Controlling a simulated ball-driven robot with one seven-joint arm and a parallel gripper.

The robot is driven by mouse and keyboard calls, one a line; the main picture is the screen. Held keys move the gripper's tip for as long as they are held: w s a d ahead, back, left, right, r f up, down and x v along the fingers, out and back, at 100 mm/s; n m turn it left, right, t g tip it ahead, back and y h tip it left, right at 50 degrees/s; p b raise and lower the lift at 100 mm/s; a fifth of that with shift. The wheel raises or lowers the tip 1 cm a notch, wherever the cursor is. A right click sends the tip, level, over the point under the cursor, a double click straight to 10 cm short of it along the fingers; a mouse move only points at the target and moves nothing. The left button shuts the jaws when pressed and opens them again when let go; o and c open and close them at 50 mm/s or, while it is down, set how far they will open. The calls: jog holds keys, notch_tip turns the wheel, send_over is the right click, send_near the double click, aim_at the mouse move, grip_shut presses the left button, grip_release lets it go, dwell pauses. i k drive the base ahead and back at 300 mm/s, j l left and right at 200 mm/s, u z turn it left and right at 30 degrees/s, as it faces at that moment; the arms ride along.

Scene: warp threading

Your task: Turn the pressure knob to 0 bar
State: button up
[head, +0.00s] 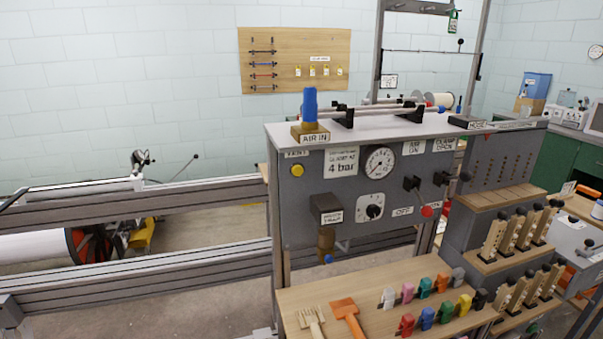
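The pressure knob (373,211) is a small black knob on a white square dial plate, low in the middle of the grey control panel (300,215). Its exact setting is too small to read. A round white pressure gauge (380,162) sits just above it; its needle reading is not clear. A label to the left of the gauge reads "4 bar" (341,165). My gripper is not in view.
Black switches (411,183) and a red button (427,211) lie right of the knob. A dark box (327,209) juts out at its left. Below, a wooden shelf (375,318) holds several coloured clips and two tools. Space before the panel looks clear.

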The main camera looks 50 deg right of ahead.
aim_at(372, 211)
jog(key=z, duration=1.2)
jog(key=k+z, duration=0.2)
jog(key=z, duration=0.2)
jog(key=i+z, duration=0.1)
jog(key=i+j, duration=0.05)
